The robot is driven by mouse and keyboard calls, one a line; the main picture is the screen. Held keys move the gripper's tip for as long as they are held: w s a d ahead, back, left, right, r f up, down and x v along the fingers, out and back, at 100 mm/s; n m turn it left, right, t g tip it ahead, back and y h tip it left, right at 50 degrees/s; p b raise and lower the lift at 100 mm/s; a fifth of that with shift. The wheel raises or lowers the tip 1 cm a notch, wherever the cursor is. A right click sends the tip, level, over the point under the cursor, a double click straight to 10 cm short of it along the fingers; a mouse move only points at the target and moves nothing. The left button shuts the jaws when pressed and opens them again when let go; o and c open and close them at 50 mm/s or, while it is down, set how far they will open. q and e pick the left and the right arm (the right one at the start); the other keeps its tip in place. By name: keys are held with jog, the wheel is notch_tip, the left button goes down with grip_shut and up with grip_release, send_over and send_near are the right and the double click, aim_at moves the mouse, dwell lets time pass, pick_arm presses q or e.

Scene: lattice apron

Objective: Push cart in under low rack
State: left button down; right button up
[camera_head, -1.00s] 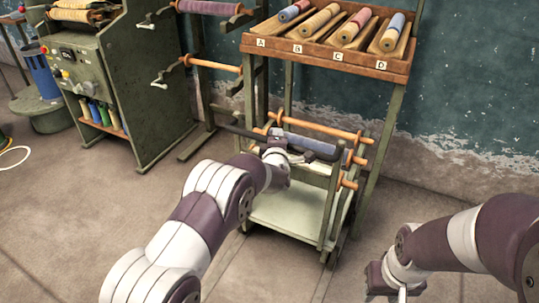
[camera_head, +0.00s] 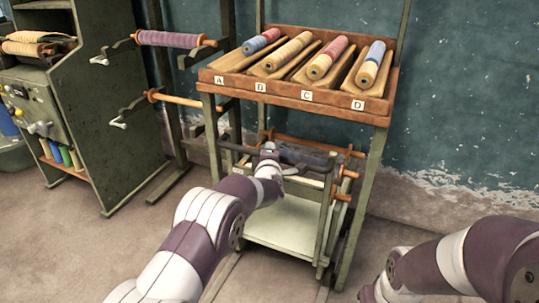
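The low rack (camera_head: 377,150) is a green frame with a brown top tray (camera_head: 300,95) marked A, B, C and D, holding rolls on wooden slopes. The cart (camera_head: 290,228), with a pale lower shelf, green posts and orange rods, stands under the tray between the rack's legs; its front part sticks out toward me. My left gripper (camera_head: 270,150) is at the dark bar across the cart's upper part; my own wrist hides much of it, and its fingers are too small to read. My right arm is at the lower right, its gripper mostly cut off by the bottom edge.
A green machine cabinet (camera_head: 110,110) stands at the left. A frame with a purple roll (camera_head: 175,40) and an orange rod (camera_head: 190,99) with crank handles is left of the rack. A peeling wall (camera_head: 460,110) is behind. The floor in front is clear.

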pick_arm(q)
jog(key=shift+w+r, duration=0.15)
jog(key=shift+r, duration=0.1)
pick_arm(e)
jog(key=shift+w, duration=0.15)
pick_arm(q)
jog(key=shift+r, duration=0.1)
pick_arm(e)
jog(key=shift+d, duration=0.1)
pick_arm(q)
jog(key=c, duration=1)
grip_release()
jog(key=shift+w+d, duration=0.1)
jog(key=shift+o, duration=0.2)
jog(key=s+r+p, duration=0.1)
jog(key=s+p, duration=0.1)
jog(key=s, duration=1)
jog(key=shift+s+d+r, duration=0.15)
jog(key=shift+d+r, duration=0.2)
pick_arm(e)
notch_tip(320, 180, up, 2)
jog(key=shift+w+r, duration=0.15)
